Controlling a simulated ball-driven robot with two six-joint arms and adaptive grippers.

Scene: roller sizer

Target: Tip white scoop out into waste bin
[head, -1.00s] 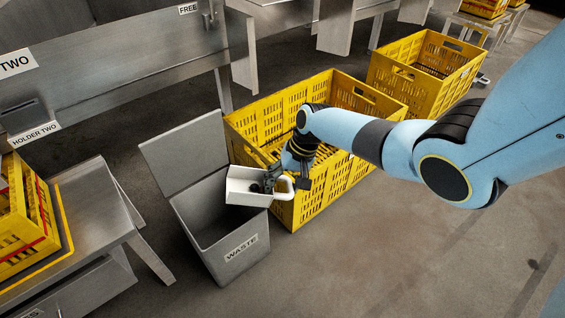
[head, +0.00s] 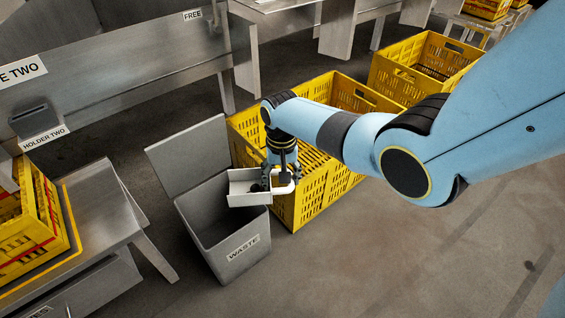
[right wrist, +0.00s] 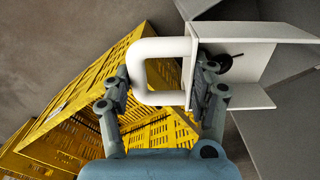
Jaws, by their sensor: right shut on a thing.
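The white scoop (head: 240,198) is held over the right part of the open mouth of the grey waste bin (head: 228,262), which is labelled WASTE. Its tray looks roughly level, and a small dark thing lies in it at the handle end. The right wrist view shows the scoop (right wrist: 255,38) with a dark round piece (right wrist: 224,62) in it. My right gripper (head: 281,178) points down, shut on the scoop's looped handle; its fingers (right wrist: 160,92) stand either side of the loop in the wrist view. My left gripper is not in view.
The bin's lid (head: 187,155) stands open at the back left. A yellow crate (head: 310,205) stands close behind and right of the bin, under my arm. Another yellow crate (head: 425,68) is farther back. A metal stand (head: 105,210) is on the left. Floor at front right is clear.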

